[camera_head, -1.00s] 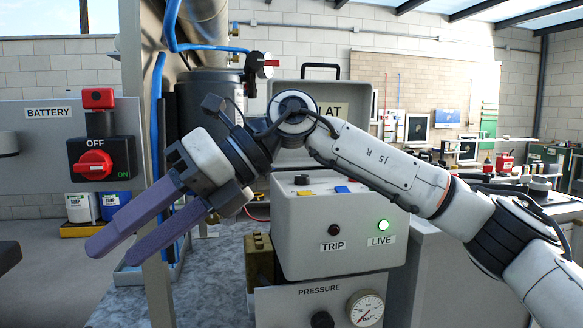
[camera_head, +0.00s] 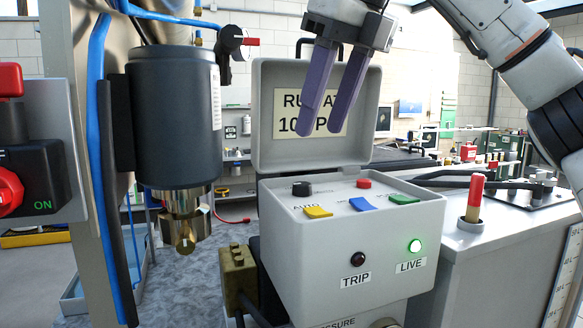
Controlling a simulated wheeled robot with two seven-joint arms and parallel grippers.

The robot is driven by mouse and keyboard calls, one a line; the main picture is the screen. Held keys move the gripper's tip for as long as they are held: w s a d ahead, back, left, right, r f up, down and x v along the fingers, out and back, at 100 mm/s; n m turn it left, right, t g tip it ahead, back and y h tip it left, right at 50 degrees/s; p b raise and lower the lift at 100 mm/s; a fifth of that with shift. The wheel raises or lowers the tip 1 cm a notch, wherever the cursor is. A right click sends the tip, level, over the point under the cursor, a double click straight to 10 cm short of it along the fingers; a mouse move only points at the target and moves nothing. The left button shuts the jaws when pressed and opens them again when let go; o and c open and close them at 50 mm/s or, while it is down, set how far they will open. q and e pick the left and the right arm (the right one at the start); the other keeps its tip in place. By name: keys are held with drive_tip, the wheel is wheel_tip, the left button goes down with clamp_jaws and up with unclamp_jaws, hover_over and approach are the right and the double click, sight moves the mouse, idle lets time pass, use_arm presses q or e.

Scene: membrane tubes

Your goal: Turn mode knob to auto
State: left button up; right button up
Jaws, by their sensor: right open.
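The grey control box (camera_head: 290,245) stands open in the middle of the head view, its lid raised at the back. A small black knob (camera_head: 302,188) sits at the back left of its top panel; I take it as the mode knob. Which way it points cannot be told. A label that seems to read AUTO lies in front of it, by a yellow tab (camera_head: 318,212). My right gripper (camera_head: 323,128) is open and empty, purple fingers pointing down, above the knob and apart from it. The fingers hide part of the lid's sign. My left gripper is not in view.
A red button (camera_head: 364,184), a blue tab (camera_head: 361,204) and a green tab (camera_head: 404,199) share the panel. The green LIVE lamp (camera_head: 414,246) is lit. A dark cylinder (camera_head: 172,118) stands left. A red-topped post (camera_head: 474,199) stands right.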

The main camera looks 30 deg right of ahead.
sight(303, 184)
drive_tip(key=x, duration=0.3)
drive_tip(key=shift+s+f, duration=0.25)
drive_tip(key=shift+f, duration=0.05)
drive_tip(key=x, duration=0.4)
drive_tip(key=shift+w+a+f, duration=0.1)
drive_tip(key=shift+w+f, duration=0.2)
drive_tip(key=shift+f, duration=0.3)
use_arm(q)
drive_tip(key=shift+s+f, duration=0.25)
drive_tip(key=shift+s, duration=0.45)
use_arm(e)
drive_tip(key=shift+w+f, duration=0.2)
drive_tip(key=shift+f, duration=0.25)
drive_tip(key=c, duration=1)
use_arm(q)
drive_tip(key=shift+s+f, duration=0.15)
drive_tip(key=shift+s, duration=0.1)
